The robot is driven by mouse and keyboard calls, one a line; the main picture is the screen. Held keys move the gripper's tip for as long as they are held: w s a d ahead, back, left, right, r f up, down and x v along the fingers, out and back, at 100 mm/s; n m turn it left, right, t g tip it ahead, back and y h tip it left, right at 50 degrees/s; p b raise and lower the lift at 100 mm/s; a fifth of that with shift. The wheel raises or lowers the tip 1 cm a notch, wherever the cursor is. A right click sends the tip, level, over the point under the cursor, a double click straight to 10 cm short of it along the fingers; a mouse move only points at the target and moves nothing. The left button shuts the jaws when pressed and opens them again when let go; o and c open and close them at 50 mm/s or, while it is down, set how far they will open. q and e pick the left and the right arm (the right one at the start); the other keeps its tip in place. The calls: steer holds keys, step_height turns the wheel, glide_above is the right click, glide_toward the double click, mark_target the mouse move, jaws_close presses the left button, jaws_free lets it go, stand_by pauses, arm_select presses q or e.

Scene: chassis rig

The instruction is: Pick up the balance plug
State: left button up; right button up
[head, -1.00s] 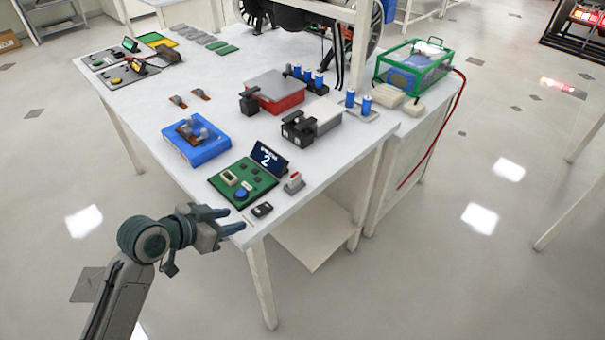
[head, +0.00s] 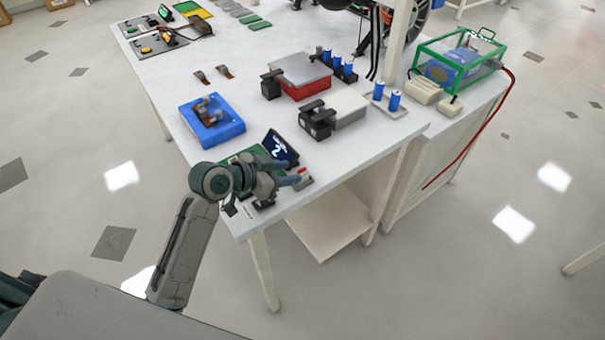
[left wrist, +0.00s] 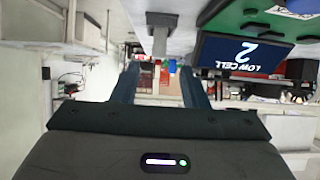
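A small white piece with a red top (head: 303,171), which may be the balance plug, stands on a small grey base near the table's front corner. In the left wrist view a pale upright piece (left wrist: 160,42) shows on a grey base (left wrist: 162,19), upside down, beyond and between the fingers. My left gripper (head: 296,181) is close to this piece in the head view, partly covering it. Its two fingers (left wrist: 159,85) are apart, with nothing seen held between them. My right gripper is not in view.
The green board (head: 240,158) with its dark "LOW CELL 2" screen (head: 279,148) is beside and partly behind my left gripper. A blue block (head: 212,127), a red box (head: 300,85) and a black-and-white device (head: 318,122) stand farther back. Blue cells (head: 395,101) stand at the right.

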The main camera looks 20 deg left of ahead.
mark_target(298, 172)
arm_select(q)
steer(key=shift+w+d+f, duration=0.15)
steer(key=shift+w, duration=0.05)
steer(key=shift+w+d+f+p, duration=0.2)
steer(key=shift+w+d+p, duration=0.3)
steer(key=shift+d+p, duration=0.1)
steer(key=x, duration=0.3)
steer(key=shift+w+f+p, duration=0.1)
steer(key=shift+f+p, duration=0.2)
steer(key=shift+p, duration=0.1)
jaws_close()
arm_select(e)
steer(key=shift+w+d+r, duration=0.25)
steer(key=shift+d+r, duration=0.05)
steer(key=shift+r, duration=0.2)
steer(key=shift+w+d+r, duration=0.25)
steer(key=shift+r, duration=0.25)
